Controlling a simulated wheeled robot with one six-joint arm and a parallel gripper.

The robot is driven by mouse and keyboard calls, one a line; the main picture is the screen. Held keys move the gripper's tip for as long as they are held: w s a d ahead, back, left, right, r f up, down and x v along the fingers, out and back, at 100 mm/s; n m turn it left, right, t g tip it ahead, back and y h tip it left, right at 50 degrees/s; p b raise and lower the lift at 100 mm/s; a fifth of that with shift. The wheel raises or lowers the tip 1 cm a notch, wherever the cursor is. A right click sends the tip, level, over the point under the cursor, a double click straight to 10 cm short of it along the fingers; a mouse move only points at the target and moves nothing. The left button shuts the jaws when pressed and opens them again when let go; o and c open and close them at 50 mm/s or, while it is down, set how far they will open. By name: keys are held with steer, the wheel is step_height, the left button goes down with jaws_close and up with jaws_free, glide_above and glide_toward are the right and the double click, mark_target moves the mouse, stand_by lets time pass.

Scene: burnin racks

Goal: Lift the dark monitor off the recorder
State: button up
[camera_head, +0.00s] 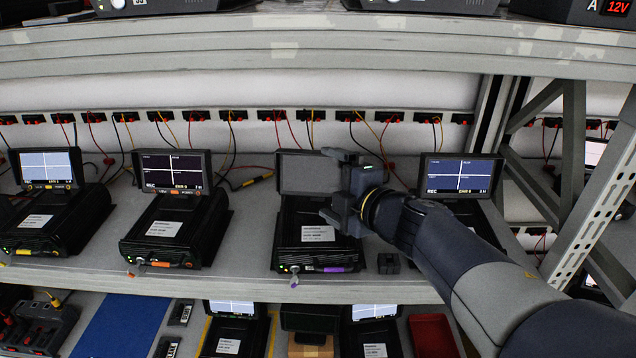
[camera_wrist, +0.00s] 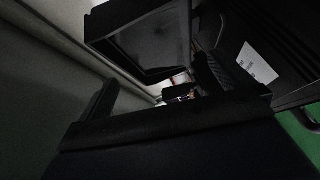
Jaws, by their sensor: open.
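The dark monitor (camera_head: 305,172) has a blank grey screen and stands upright at the back of a black recorder (camera_head: 310,236) with a white label and a purple tag. In the wrist view the monitor (camera_wrist: 150,42) is at the top, with the labelled recorder (camera_wrist: 270,75) on the right. My gripper (camera_head: 332,183) is open and empty at the monitor's right side, one finger above the other. It hides the monitor's right edge. In the wrist view the two fingers (camera_wrist: 157,78) lie apart below the monitor; I cannot tell whether either touches it.
Recorders with lit monitors stand on both sides: one (camera_head: 172,170) to the left, one (camera_head: 460,176) to the right, partly behind my arm. A small black block (camera_head: 388,264) sits right of the recorder. An upper shelf beam (camera_head: 260,46) runs overhead. Thin cables hang behind.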

mark_target(314, 175)
steer(key=shift+x, duration=2.7)
steer(key=shift+d, duration=0.2)
steer(key=shift+c, duration=0.4)
steer(key=shift+w, duration=0.1)
steer(key=c, duration=1.1)
